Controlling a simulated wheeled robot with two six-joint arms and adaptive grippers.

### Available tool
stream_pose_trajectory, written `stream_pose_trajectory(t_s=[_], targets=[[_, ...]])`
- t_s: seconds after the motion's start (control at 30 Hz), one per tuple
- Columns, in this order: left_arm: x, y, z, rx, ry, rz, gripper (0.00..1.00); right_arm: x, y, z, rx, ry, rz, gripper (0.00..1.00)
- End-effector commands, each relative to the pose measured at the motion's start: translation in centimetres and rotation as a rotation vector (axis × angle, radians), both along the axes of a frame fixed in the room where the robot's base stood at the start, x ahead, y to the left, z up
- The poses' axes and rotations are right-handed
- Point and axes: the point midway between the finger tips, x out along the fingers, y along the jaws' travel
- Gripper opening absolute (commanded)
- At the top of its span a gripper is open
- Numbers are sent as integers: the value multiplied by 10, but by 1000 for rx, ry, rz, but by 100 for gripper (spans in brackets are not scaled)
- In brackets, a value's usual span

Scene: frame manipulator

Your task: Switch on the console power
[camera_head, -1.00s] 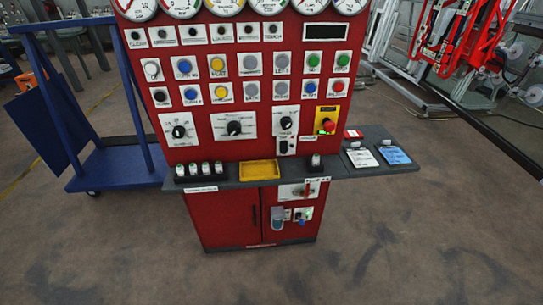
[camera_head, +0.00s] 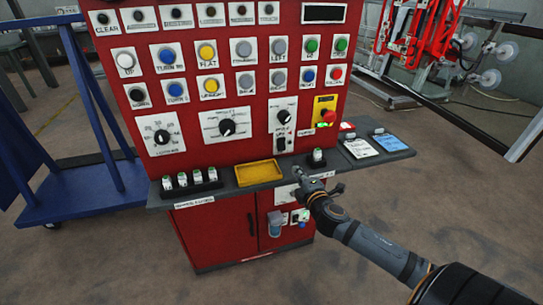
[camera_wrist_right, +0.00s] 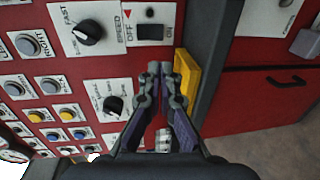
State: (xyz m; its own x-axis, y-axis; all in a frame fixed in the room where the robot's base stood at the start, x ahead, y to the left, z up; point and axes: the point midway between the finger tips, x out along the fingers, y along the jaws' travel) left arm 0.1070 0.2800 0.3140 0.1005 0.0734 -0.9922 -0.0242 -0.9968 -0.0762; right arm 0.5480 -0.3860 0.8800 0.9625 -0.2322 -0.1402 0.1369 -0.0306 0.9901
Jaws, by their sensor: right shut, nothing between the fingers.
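The red console (camera_head: 210,100) stands in front of me. Below its speed knob is a small black rocker switch (camera_head: 281,144) on a white plate. In the right wrist view this rocker (camera_wrist_right: 150,32) lies between the words OFF and ON, beyond the fingertips. Its position is too small to tell. My right gripper (camera_head: 302,174) is shut and empty at the shelf's front edge, right of the yellow tray. In the right wrist view my right gripper (camera_wrist_right: 167,72) points at the console face, apart from the rocker. It partly hides a white panel (camera_head: 283,193) on the lower cabinet. My left gripper is out of view.
The grey shelf (camera_head: 225,190) juts out below the controls, with the yellow tray (camera_head: 258,173) and several small white-topped items on it. A red emergency button (camera_head: 328,116) sits on a yellow plate. A blue cart (camera_head: 90,190) stands left. The floor in front is free.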

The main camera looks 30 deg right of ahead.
Motion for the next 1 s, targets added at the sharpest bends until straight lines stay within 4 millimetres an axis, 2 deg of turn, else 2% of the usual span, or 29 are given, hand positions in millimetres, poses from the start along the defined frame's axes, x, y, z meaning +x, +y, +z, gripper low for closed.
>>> stream_pose_trajectory(t_s=[0.33, 0.47, 0.8, 1.0], targets=[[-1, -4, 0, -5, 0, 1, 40, 1, 0, 1, 0, -2, 0, 0], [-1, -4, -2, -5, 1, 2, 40, 13, -4, -2, 3, -3, -5, 0], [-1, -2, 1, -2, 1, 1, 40, 83, -20, -9, 7, -4, -2, 0], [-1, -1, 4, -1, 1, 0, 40, 117, -27, -15, 5, -2, -1, 0]])
